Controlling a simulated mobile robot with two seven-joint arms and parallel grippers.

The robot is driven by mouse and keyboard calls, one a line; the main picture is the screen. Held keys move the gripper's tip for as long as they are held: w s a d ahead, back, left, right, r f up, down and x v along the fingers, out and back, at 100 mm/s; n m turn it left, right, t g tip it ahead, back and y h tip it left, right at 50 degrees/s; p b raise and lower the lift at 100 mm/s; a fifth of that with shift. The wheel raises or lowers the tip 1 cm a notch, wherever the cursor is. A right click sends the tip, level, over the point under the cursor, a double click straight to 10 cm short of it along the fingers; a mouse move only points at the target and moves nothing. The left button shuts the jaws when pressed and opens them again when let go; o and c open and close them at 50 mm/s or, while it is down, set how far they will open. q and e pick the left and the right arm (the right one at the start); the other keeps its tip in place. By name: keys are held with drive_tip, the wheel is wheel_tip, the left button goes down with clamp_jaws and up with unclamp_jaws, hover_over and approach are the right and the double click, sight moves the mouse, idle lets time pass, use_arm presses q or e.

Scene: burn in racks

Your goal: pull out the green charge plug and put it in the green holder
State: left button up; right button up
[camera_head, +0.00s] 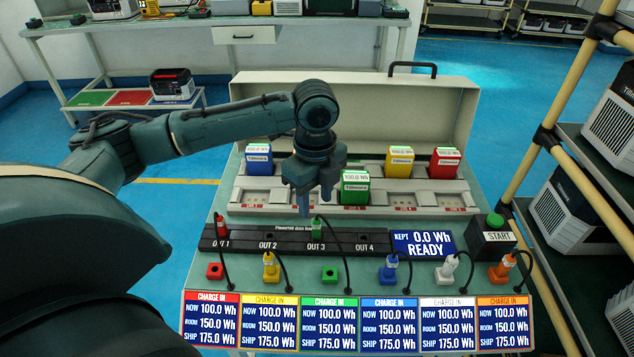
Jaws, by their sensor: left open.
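The green charge plug (316,229) stands upright in the black strip (290,240) at OUT 3, its cable curving right and down. The green holder (329,276) is a small block with an empty hole, in front of the strip. My left gripper (314,203) points down with its fingers open and empty, just above and behind the plug in the picture. I cannot tell whether a finger touches the plug. My right gripper does not show.
A red plug (221,230) stands at OUT 1, with its red holder (215,272) empty. Yellow (269,263), blue (388,267), white (447,267) and orange (501,270) plugs stand in their holders. Battery packs sit in the charger behind. A START box (492,238) stands right.

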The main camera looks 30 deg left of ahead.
sight(316, 219)
use_arm(q)
wheel_tip(316, 219, down, 9)
drive_tip(key=shift+f, duration=0.1)
idle(0.4)
clamp_jaws()
idle(0.5)
